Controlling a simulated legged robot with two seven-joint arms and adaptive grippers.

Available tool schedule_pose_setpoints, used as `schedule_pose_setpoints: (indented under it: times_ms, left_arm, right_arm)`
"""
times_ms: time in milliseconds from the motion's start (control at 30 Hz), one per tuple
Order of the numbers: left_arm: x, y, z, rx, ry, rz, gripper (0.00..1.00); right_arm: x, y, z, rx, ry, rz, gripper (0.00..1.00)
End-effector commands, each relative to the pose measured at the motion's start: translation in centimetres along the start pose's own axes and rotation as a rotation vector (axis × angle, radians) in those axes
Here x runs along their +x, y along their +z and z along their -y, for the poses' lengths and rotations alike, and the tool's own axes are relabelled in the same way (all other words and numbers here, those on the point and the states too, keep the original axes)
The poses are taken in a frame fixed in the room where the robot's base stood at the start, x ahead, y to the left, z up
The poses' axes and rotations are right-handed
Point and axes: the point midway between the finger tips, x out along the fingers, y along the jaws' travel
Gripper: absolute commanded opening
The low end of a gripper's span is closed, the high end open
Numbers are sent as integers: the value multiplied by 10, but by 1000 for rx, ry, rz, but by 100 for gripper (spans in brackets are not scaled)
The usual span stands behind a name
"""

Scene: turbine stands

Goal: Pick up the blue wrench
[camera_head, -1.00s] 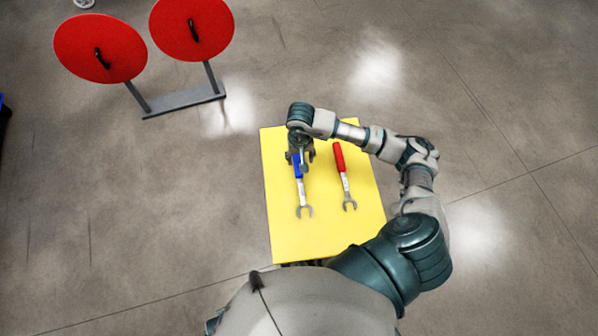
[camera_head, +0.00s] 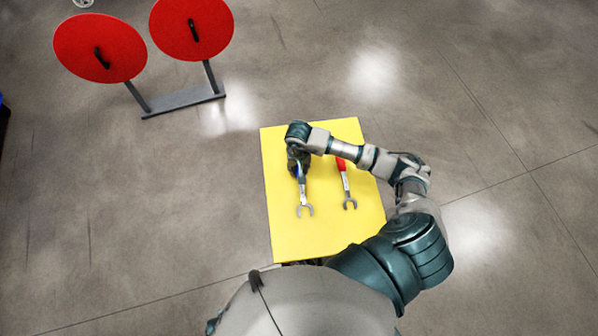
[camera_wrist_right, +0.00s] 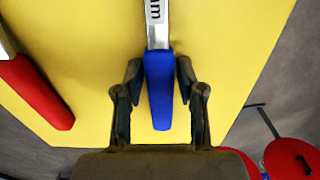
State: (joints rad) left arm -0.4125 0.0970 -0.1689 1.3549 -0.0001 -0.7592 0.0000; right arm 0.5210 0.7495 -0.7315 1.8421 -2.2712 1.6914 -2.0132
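The blue wrench (camera_head: 303,196) lies on the yellow table (camera_head: 318,235), its open jaw end towards me in the head view. My right gripper (camera_head: 298,170) is over its blue handle and hides most of it. In the right wrist view the blue handle (camera_wrist_right: 158,88) lies between the two fingers of the right gripper (camera_wrist_right: 158,75), with a visible gap on each side. The gripper is open. My left gripper is not in view.
A red-handled wrench (camera_head: 347,188) lies to the right on the same table, partly under my right arm; its red handle (camera_wrist_right: 36,92) shows in the wrist view. A stand with red discs (camera_head: 100,48) is at the upper left. Open floor surrounds the table.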

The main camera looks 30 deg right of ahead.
Motion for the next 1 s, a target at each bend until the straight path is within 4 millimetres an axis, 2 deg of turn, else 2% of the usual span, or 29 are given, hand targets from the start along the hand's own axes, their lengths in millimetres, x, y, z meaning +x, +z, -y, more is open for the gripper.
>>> schedule_pose_setpoints:
  times_ms: [33, 100, 133, 567, 733, 867, 1000]
  left_arm:
    - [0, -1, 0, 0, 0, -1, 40]
    - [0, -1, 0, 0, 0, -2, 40]
    - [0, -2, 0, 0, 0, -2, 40]
    - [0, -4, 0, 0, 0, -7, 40]
    - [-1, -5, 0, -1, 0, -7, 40]
    - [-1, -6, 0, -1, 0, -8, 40]
    - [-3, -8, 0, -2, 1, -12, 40]
  right_arm:
    - [0, 0, 0, 0, 0, 0, 18]
    - [0, 0, 0, 0, 0, 0, 1]
    - [0, 0, 0, 0, -1, 0, 0]
    - [-3, -1, -1, 1, -1, -2, 0]
    - [-18, -1, -1, -1, -1, -3, 0]
    - [-36, -2, -1, 0, -2, -5, 0]
    - [-38, 28, 1, -4, 0, 1, 0]
